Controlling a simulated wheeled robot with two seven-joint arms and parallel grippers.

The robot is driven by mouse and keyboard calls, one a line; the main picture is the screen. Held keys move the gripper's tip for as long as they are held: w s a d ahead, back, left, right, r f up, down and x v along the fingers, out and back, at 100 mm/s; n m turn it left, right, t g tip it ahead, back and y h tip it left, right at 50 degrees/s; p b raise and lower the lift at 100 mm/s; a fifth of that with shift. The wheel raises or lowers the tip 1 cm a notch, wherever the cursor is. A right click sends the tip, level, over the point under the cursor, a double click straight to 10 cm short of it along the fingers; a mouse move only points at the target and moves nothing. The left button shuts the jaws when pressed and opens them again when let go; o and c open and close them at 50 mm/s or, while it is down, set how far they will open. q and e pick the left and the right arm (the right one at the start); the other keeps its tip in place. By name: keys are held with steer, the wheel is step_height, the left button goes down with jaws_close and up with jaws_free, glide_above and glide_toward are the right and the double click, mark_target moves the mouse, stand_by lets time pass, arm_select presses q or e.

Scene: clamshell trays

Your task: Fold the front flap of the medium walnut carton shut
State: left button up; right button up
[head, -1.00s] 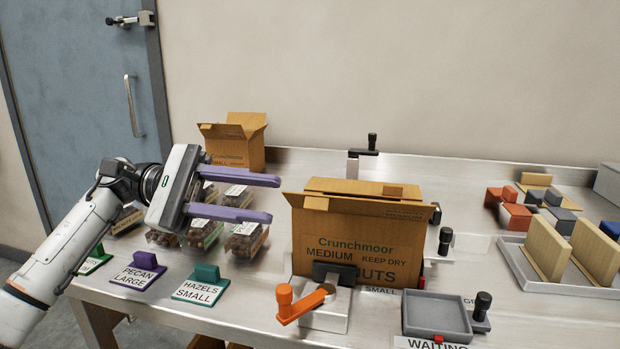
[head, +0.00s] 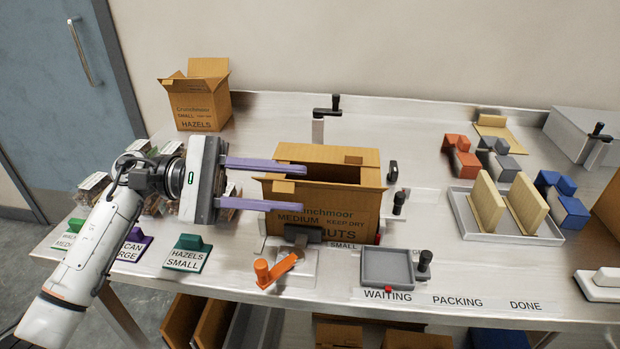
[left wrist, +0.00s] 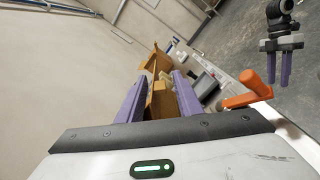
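The medium carton (head: 345,222) is brown, stands upright on the bench and is labelled Crunchmoor MEDIUM KEEP DRY; the nut name is partly hidden by a dark clamp pad. Its top is open at the middle. The front flap (head: 340,186) sticks outward from the front top edge. My left gripper (head: 303,186) is open and empty at the carton's left front corner, one finger above the flap's level and one below; contact is unclear. Its fingers also show in the left wrist view (left wrist: 160,95). My right gripper (left wrist: 275,68) shows there, fingers apart and empty.
An orange-handled clamp (head: 277,268) stands in front of the carton. A grey tray (head: 388,266) is to its right. A small hazels carton (head: 196,105) stands back left. A tray with wooden dividers (head: 460,215) is at right. Label stands (head: 188,253) line the front left.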

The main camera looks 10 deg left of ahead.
mark_target(294, 187)
arm_select(q)
steer(key=d, duration=0.3)
steer(key=shift+d+r+p, duration=0.1)
steer(key=shift+d+p, duration=0.2)
steer(key=shift+p, duration=0.1)
steer(key=shift+d, duration=0.3)
jaws_close()
